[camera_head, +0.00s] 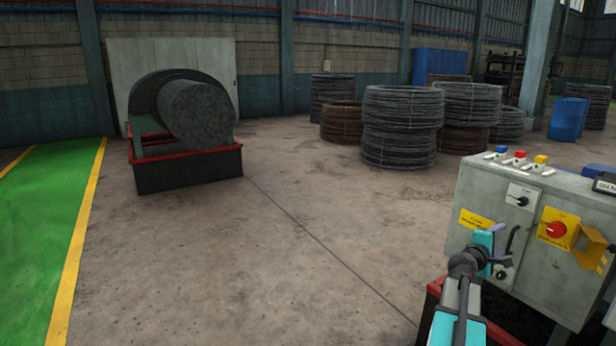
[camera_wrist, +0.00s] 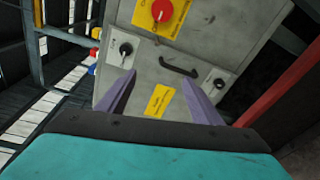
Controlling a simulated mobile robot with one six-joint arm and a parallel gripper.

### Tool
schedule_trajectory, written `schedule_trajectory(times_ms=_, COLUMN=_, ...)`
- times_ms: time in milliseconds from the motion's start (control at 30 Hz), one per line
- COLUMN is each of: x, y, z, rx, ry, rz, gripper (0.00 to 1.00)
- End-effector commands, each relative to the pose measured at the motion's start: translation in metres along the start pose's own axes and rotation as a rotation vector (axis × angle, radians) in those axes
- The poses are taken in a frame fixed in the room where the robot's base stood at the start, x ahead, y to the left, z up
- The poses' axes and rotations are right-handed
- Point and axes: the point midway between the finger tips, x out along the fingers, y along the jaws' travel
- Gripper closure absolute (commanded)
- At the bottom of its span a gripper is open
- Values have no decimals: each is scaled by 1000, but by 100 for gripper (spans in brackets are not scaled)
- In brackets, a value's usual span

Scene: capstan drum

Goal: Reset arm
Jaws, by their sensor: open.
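My gripper (camera_head: 511,247) is at the lower right of the head view, close in front of a grey control box (camera_head: 482,196). In the wrist view its two purple fingers (camera_wrist: 162,97) are spread apart with nothing between them. The box face (camera_wrist: 203,46) fills the middle of that view, with a black handle (camera_wrist: 179,68) just beyond the fingertips. A yellow label (camera_wrist: 159,101) shows between the fingers. My arm reaches in from the bottom edge of the head view.
The box carries a red rotary switch (camera_head: 555,230) on a yellow plate, a black knob (camera_head: 521,201) and coloured buttons (camera_head: 520,154) on top. A capstan drum (camera_head: 197,112) stands at the left on a red-edged base. Wire coils (camera_head: 401,127) stand at the back. The middle floor is clear.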

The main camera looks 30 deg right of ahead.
Motion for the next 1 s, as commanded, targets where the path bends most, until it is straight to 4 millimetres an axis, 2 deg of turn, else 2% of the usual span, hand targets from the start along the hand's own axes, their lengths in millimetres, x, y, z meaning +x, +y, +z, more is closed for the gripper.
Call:
schedule_trajectory(times_ms=33, x=-7, y=-8, z=-26, rx=-11, ry=32, rz=-9, gripper=40)
schedule_trajectory(times_ms=200, x=-35, y=-38, z=-100, rx=-46, ry=126, rz=-40, gripper=40)
schedule_trajectory(times_ms=367, x=-69, y=-73, z=-164, rx=-67, ry=215, rz=-80, gripper=40)
schedule_trajectory(times_ms=500, x=-103, y=-109, z=-214, rx=-79, ry=285, rz=-128, gripper=40)
schedule_trajectory(times_ms=667, x=-148, y=-155, z=-263, rx=-88, ry=355, rz=-196, gripper=40)
schedule_trajectory(times_ms=800, x=-191, y=-197, z=-298, rx=-92, ry=406, rz=-267, gripper=40)
schedule_trajectory(times_ms=1000, x=-258, y=-263, z=-334, rx=-94, ry=460, rz=-387, gripper=40)
